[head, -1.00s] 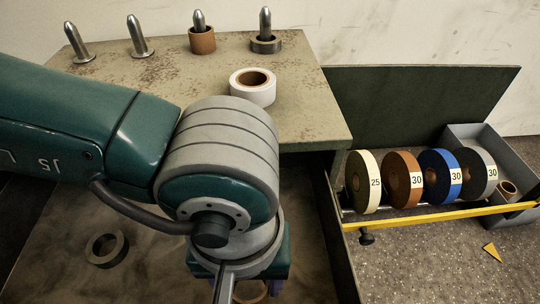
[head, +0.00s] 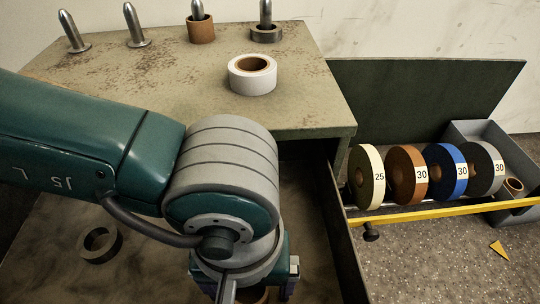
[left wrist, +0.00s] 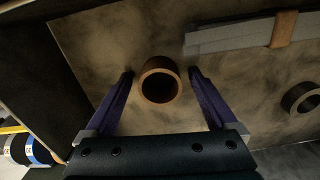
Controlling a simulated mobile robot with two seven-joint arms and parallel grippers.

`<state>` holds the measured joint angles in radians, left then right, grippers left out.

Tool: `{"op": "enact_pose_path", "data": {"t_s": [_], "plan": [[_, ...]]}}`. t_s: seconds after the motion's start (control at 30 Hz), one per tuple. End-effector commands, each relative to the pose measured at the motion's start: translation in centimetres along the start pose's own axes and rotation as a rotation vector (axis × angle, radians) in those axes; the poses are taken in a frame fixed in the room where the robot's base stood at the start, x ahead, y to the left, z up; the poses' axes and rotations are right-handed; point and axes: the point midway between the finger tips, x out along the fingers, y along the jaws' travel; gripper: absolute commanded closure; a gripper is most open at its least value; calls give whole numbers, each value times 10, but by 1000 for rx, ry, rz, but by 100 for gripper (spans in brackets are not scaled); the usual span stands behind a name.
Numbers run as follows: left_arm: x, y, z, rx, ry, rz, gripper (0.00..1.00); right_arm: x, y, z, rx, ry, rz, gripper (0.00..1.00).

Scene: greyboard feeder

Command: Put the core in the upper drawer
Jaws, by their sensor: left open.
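In the left wrist view a brown ring-shaped core (left wrist: 160,80) stands on end on the floor of an open drawer (left wrist: 110,42), its hollow facing the camera. My left gripper (left wrist: 161,74) is open, with one purple finger on each side of the core and a gap showing at both sides. The drawer (head: 140,255) lies below the worktop. I cannot tell whether it is the upper one. My right gripper is not in view.
A grey ring (head: 100,243) and, in the wrist view, grey strips with a brown band (left wrist: 245,34) lie in the drawer. The worktop (head: 130,80) carries a white roll (head: 252,82) and several pegs. Numbered rolls (head: 407,176) stand behind a yellow bar (head: 440,212) at right.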

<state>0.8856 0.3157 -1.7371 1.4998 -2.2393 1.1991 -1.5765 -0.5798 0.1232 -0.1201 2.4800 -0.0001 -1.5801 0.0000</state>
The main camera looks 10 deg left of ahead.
Motion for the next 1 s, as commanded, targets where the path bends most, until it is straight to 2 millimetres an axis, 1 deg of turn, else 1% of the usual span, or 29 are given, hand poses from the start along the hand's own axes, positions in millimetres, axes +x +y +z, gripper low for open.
{"op": "enact_pose_path", "data": {"t_s": [0.07,0.17,0.27,0.4,0.5,0.6,0.7,0.83,1.0], "plan": [[-1,0,0,0,0,0,9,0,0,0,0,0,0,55],[-7,0,0,0,0,0,9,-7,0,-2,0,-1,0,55],[-25,0,-1,0,1,0,9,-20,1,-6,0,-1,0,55],[-60,0,-1,1,2,2,9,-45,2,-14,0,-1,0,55],[-83,0,0,1,1,0,9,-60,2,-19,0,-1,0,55],[-101,0,-1,0,2,1,9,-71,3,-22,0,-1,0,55],[-114,0,0,1,1,0,9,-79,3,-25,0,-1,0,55],[-123,0,0,1,0,1,9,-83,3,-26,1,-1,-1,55],[-124,0,0,0,0,1,9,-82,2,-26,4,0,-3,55]]}}
